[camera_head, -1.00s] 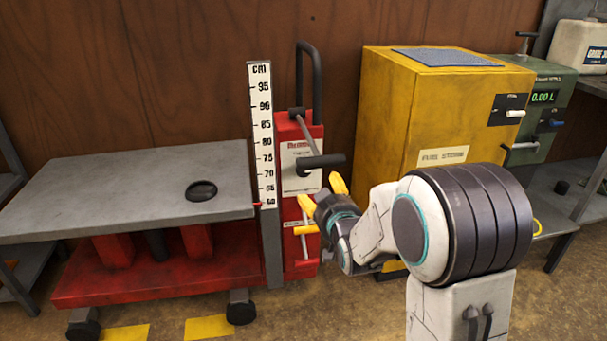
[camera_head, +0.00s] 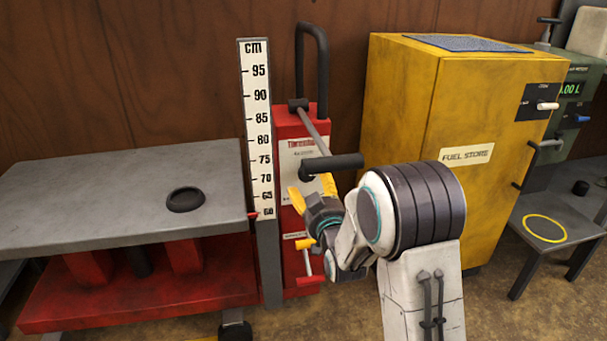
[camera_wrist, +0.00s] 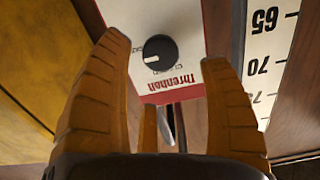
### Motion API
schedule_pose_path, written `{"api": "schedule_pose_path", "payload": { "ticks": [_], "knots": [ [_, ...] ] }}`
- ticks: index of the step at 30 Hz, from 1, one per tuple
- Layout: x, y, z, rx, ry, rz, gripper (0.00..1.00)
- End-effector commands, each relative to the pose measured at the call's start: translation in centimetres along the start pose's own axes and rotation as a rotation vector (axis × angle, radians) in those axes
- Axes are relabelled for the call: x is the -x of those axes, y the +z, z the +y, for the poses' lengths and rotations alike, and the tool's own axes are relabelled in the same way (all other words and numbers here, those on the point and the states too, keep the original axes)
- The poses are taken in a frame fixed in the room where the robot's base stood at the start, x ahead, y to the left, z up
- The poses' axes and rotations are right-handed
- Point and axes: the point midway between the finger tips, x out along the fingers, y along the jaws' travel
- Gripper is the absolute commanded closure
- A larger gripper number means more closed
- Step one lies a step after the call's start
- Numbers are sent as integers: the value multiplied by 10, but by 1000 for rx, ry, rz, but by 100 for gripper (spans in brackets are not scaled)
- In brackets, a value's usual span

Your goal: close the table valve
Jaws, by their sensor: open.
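The red lift column (camera_head: 288,125) with a white label plate stands at the right end of the grey lift table (camera_head: 110,190). In the wrist view a round black knob (camera_wrist: 160,52) with a white mark sits on the plate (camera_wrist: 185,75), whose lettering appears upside down. The mark points left, towards small print I cannot fully read. My gripper (camera_head: 314,188) is open and empty in front of the column, below the black lever grip (camera_head: 333,165). In the wrist view the knob lies between and beyond the yellow fingers (camera_wrist: 170,75), apart from them.
The white cm scale (camera_head: 257,130) stands to the left, with a red pointer (camera_head: 254,215) near 60. A yellow fuel store cabinet (camera_head: 400,110) stands close on the right.

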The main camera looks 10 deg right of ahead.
Motion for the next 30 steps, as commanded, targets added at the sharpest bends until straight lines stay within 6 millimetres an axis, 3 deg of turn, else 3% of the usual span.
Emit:
{"api": "schedule_pose_path", "payload": {
  "ticks": [18, 30],
  "knots": [
    [-60, 1, 0, 0, 0, 5, 29],
    [-72, 1, 0, 0, 0, 4, 29]
  ]
}}
